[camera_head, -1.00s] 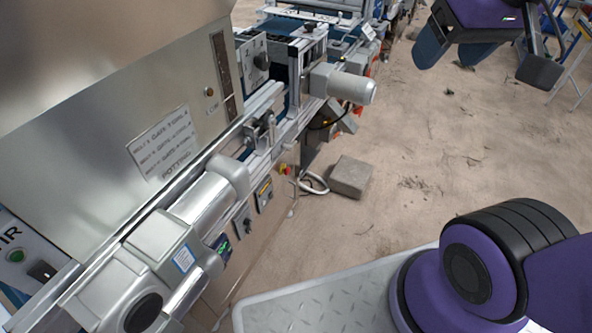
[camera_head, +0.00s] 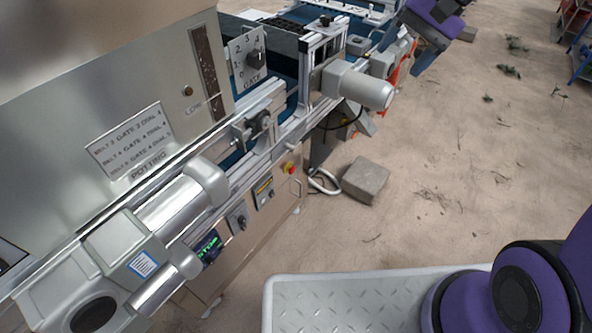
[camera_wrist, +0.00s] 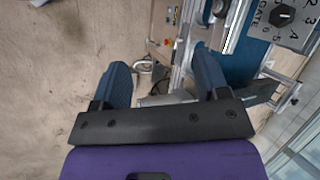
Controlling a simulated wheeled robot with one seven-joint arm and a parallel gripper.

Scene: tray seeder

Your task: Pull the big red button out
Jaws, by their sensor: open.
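The red button (camera_head: 290,167) sits on a yellow base on the front side panel of the machine, below the rail, in the head view. It is small in the picture, and I cannot tell whether it is pressed in or out. A small red spot on the panel (camera_wrist: 166,42) in the wrist view may be the same button. My gripper (camera_wrist: 163,68) is open, with its two blue fingers apart and nothing between them. In the head view my gripper (camera_head: 408,45) is at the upper right, beyond the button and apart from it.
A grey motor (camera_head: 358,86) sticks out from the machine above and right of the button. A grey block (camera_head: 366,180) lies on the floor nearby. A knob panel (camera_head: 250,60) marked GATE stands above the rail. The floor at right is largely open.

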